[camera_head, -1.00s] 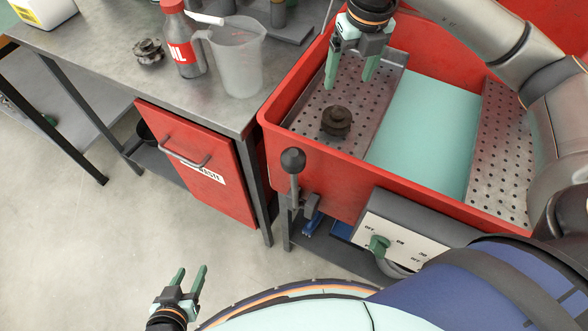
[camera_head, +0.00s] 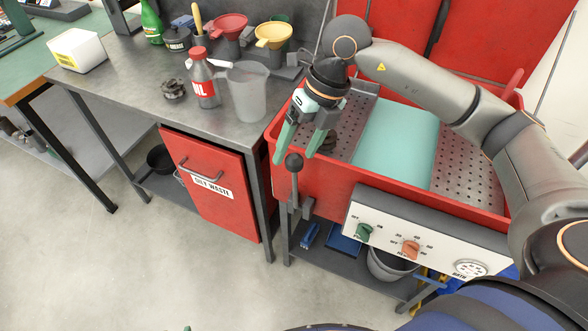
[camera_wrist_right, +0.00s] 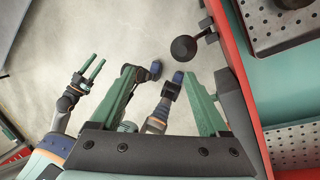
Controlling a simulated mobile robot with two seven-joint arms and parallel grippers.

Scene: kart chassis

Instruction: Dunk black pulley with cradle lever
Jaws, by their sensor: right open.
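The black pulley (camera_head: 328,145) sits on the perforated cradle plate (camera_head: 361,97) at the left of the red wash tank, partly hidden behind my right gripper. It also shows at the top right of the right wrist view (camera_wrist_right: 272,22). The cradle lever (camera_head: 294,164) has a black ball knob and stands upright at the tank's front left; its knob shows in the right wrist view (camera_wrist_right: 184,48). My right gripper (camera_head: 295,155) is open and empty, its fingers pointing down near the knob, not closed on it. My left gripper (camera_wrist_right: 89,70) is open and empty, low over the floor.
The red tank (camera_head: 400,192) holds turquoise liquid (camera_head: 395,140), with another perforated plate (camera_head: 462,165) at right. A control panel (camera_head: 410,240) with knobs is on its front.

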